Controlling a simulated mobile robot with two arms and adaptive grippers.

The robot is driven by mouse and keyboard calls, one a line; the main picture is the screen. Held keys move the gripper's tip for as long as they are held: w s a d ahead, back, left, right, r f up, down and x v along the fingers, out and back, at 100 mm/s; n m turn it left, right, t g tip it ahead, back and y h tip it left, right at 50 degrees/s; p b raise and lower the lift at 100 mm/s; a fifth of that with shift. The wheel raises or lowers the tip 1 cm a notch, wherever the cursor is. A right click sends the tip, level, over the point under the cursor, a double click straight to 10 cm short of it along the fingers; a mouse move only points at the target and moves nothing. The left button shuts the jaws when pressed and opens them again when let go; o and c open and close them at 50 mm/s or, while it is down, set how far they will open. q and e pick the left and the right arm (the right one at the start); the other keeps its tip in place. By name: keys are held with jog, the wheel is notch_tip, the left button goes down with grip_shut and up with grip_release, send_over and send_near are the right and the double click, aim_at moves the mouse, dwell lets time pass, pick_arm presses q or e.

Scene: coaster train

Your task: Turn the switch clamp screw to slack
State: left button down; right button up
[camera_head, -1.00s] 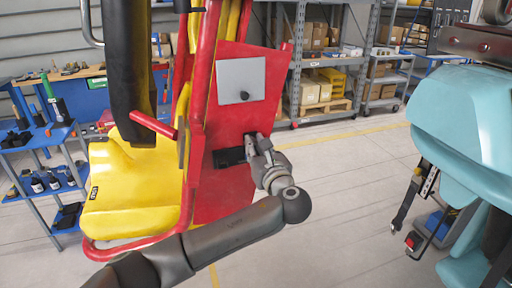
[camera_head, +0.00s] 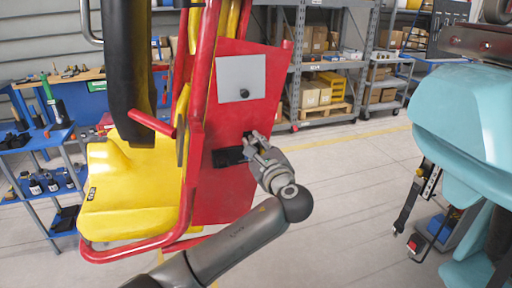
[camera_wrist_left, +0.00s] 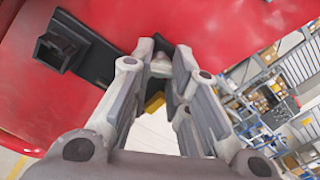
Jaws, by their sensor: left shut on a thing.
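A red panel (camera_head: 232,192) on the red and yellow seat frame carries a black switch block (camera_head: 229,156), which is a dark housing (camera_wrist_left: 62,46) on a black plate in the left wrist view. My left gripper (camera_head: 252,143) is at the right end of this block. In the left wrist view, its fingers (camera_wrist_left: 162,62) are closed around a small pale knob (camera_wrist_left: 161,67), which seems to be the clamp screw. The fingers hide most of it, so its turn cannot be read. My right gripper is not in view.
A grey plate with a black knob (camera_head: 244,94) is higher on the panel. The yellow seat (camera_head: 130,190) and red bars stand left of my arm. A teal seat (camera_head: 465,120) with hanging belts is at right. Open floor (camera_head: 350,180) lies between.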

pick_arm(q)
jog(key=c, duration=0.8)
grip_release()
jog(key=v, duration=1.2)
